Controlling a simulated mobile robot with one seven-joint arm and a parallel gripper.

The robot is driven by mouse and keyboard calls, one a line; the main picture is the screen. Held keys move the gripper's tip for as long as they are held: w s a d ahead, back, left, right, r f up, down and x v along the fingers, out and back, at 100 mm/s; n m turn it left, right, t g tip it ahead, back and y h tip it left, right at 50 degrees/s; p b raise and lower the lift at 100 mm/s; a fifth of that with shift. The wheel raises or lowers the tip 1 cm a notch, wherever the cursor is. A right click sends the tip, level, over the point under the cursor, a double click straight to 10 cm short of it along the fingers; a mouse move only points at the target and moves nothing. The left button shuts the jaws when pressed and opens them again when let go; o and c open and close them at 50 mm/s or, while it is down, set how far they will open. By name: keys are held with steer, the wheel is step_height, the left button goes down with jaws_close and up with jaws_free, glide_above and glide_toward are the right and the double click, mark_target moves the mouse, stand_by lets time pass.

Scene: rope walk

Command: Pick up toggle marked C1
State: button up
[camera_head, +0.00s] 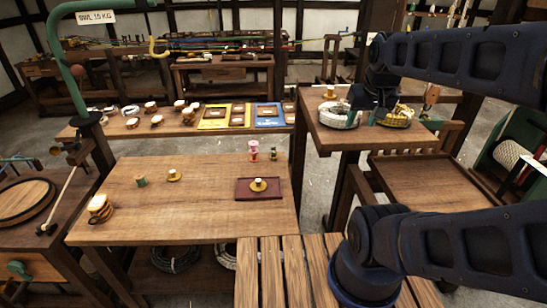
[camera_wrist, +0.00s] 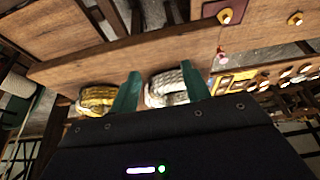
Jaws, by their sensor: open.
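No mark C1 can be read in either view, so I cannot tell which thing is that toggle. Small pale-topped pieces on yellow round bases are in the head view: one on the dark red tray (camera_head: 243,195), one piece (camera_head: 174,176) left of it on the middle table, and one piece (camera_head: 329,93) on the right table. Two such pieces show at the top of the wrist view (camera_wrist: 225,16). My gripper (camera_head: 375,112) is open and empty over the right table, by the white rope coil (camera_head: 337,118) and yellow rope coil (camera_head: 396,117). Its green fingers (camera_wrist: 161,90) are spread apart.
The middle table (camera_head: 130,215) also holds a green spool (camera_head: 141,182), a stacked round piece (camera_head: 99,207) and a pink spool (camera_head: 253,150). The back bench carries several round pieces and yellow and blue trays (camera_head: 269,115). A slatted bench (camera_head: 285,270) stands in front.

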step_height(320, 180, up, 5)
steer(key=w+a+r+m, duration=0.1)
steer(key=w+a+r, duration=0.1)
steer(key=w, duration=0.8)
steer(key=w+a+r, duration=0.2)
steer(key=w+r, duration=0.1)
steer(key=w, duration=0.7)
steer(key=m, duration=0.1)
glide_above(273, 148)
steer(key=s, duration=0.4)
step_height(273, 148, down, 5)
steer(key=shift+h, duration=0.4)
steer(key=shift+w+d+f, duration=0.1)
steer(key=shift+w+f, duration=0.6)
steer(key=shift+f, duration=7)
steer(key=shift+w+f, duration=0.75)
steer(key=shift+f, duration=6.95)
steer(key=shift+w+d+f, duration=0.1)
steer(key=shift+w+f, duration=0.6)
steer(key=shift+f, duration=7)
jaws_close()
steer(key=shift+r, duration=0.15)
